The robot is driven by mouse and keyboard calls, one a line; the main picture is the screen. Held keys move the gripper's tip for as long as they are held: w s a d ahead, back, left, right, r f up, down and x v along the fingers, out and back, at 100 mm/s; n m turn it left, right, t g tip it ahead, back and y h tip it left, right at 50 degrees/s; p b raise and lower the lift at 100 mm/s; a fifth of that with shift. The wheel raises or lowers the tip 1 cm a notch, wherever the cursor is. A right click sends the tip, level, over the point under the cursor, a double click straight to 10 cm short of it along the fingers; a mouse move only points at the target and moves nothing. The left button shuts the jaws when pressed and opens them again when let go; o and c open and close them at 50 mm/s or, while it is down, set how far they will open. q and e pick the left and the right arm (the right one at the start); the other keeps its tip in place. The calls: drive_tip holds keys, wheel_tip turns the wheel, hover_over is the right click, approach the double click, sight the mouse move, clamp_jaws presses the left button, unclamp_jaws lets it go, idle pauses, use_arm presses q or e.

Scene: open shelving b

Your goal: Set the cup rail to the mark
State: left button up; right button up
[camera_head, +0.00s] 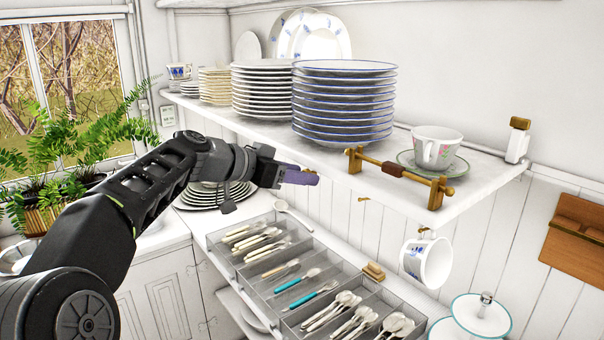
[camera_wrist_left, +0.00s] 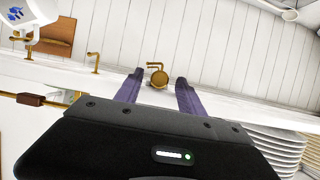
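The cup rail is a brass rod with a brown sleeve (camera_head: 393,169) between two brass end posts, along the shelf's front edge. In the left wrist view its brown sleeve (camera_wrist_left: 58,97) shows at the left. My left gripper (camera_head: 304,177) is in front of the shelf edge, left of the rail's left post. In the left wrist view the purple fingers (camera_wrist_left: 162,88) are apart, with a round brass fitting (camera_wrist_left: 156,77) between or just beyond them. I cannot tell whether they touch it. No mark can be clearly made out. My right gripper is not in view.
The shelf (camera_head: 455,193) holds plate stacks (camera_head: 343,105) and a teacup (camera_head: 435,150) on a saucer close behind the rail. A mug (camera_head: 427,262) hangs from a hook below. A cutlery tray (camera_head: 299,250) lies on the counter underneath. A plant (camera_head: 75,150) stands at the left.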

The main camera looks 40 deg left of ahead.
use_arm(q)
clamp_jaws()
idle(0.3)
idle(1.0)
